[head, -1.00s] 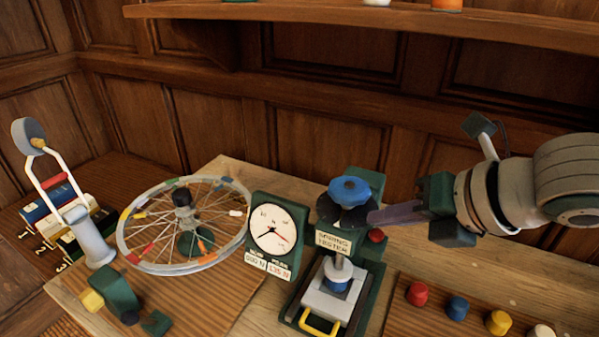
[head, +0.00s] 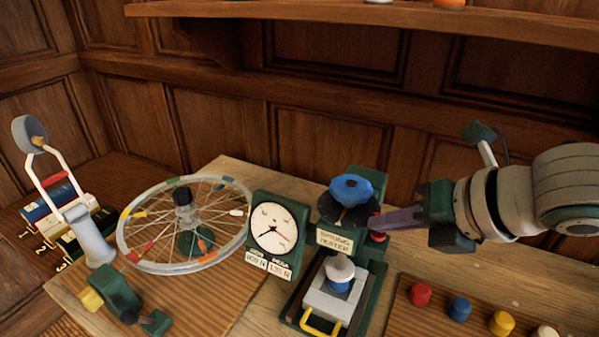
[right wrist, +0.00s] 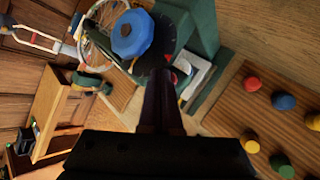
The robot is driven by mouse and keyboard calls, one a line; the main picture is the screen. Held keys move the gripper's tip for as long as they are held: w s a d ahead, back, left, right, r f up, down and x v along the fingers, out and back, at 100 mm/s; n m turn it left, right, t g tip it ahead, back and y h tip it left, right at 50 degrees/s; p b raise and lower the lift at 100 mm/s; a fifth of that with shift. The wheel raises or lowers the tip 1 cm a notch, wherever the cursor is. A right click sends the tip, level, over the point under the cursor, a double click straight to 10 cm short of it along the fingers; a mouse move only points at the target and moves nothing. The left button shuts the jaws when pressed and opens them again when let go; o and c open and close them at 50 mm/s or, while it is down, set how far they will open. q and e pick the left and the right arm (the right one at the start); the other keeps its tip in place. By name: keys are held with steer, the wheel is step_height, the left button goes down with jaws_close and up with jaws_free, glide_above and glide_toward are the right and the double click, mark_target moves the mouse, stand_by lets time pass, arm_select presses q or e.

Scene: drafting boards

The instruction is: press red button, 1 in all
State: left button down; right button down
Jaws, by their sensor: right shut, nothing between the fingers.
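The red button (head: 379,238) is on the right side of the green spring tester (head: 372,275), below its blue knob (head: 351,187). My right gripper (head: 376,223) is shut and empty, with its dark fingers reaching left to the tester. In the head view the fingertips are right at the button and cover part of it. I cannot tell whether they press it. In the right wrist view the shut fingers (right wrist: 163,80) end by the dark disc under the knob, and the button cannot be made out for certain. My left gripper is not in view.
A dial gauge (head: 273,229) stands left of the tester, with a spoked wheel (head: 140,257) further left. A board with red (head: 420,294), blue (head: 459,307) and yellow (head: 501,323) pegs lies at front right. A wooden shelf (head: 300,14) hangs above.

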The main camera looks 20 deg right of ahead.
steer(key=shift+s+d+f, duration=0.2)
steer(key=shift+f, duration=0.45)
steer(key=shift+r, duration=0.1)
steer(key=shift+w+a+r+p, duration=0.1)
steer(key=shift+a+r+p, duration=0.1)
steer(key=shift+r+p, duration=0.25)
steer(key=shift+w+a+r+p, duration=0.15)
steer(key=shift+r+p, duration=0.15)
steer(key=shift+r, duration=0.15)
step_height(320, 180, up, 5)
steer(key=p, duration=0.5)
steer(key=shift+r, duration=0.2)
steer(key=shift+f, duration=0.1)
stand_by(0.4)
